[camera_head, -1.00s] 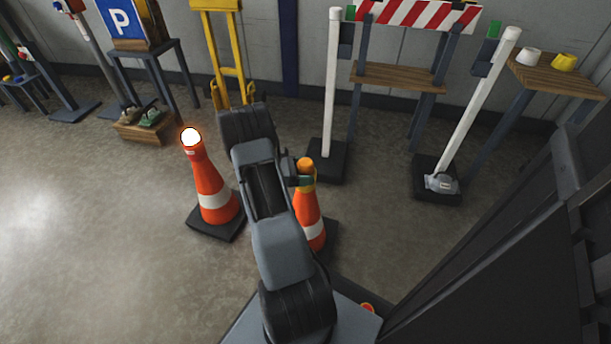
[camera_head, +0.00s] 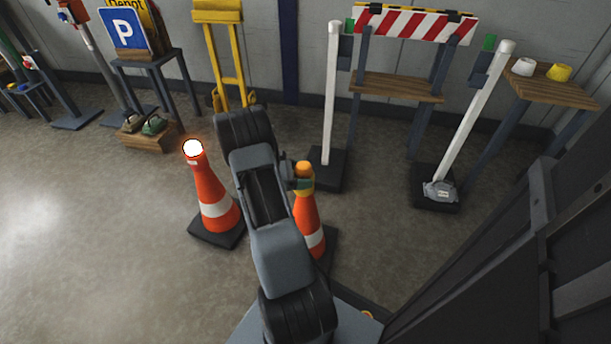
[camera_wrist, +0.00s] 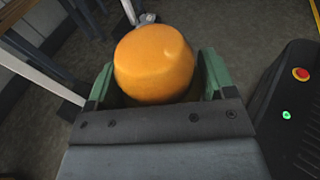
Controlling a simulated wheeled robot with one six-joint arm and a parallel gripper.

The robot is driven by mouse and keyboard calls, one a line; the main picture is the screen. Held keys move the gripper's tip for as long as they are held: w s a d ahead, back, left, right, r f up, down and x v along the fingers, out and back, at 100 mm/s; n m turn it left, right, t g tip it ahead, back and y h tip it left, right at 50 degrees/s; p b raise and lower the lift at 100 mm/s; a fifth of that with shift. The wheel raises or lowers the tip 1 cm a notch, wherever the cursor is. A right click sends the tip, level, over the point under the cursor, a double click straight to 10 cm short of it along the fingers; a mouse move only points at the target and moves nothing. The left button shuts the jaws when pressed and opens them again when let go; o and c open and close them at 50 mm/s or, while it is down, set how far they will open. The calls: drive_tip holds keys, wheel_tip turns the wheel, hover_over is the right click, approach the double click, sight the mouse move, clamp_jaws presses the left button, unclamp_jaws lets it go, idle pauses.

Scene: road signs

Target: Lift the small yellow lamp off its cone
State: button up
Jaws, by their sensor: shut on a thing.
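The small lamp is orange-yellow and rounded (camera_head: 304,169). It is at the top of the right-hand orange cone (camera_head: 306,213), which has a white band and stands upright on a dark base. My gripper (camera_head: 300,184) holds the lamp from the side, its green fingers at the lamp's lower part. In the wrist view the lamp (camera_wrist: 154,62) fills the space between the two green fingers. My arm hides part of the cone's left side. I cannot tell whether the lamp still touches the cone top.
A second cone (camera_head: 211,190) with a lit white lamp (camera_head: 193,148) stands to the left of my arm. Two white posts (camera_head: 331,100) (camera_head: 472,120) and a striped barrier (camera_head: 412,24) stand behind at the right. A wooden shelf (camera_head: 553,89) holds a white and a yellow cup-shaped piece. Open floor lies at the left.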

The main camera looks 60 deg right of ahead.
drive_tip(key=w+a+r+p, duration=0.2)
drive_tip(key=a+r, duration=0.2)
drive_tip(key=a, duration=0.2)
drive_tip(key=w+a+r+p, duration=0.1)
drive_tip(key=a+r+p, duration=0.2)
drive_tip(key=a+r, duration=0.2)
drive_tip(key=shift+w+a, duration=0.35)
drive_tip(key=shift+a, duration=0.55)
drive_tip(key=shift+r, duration=0.1)
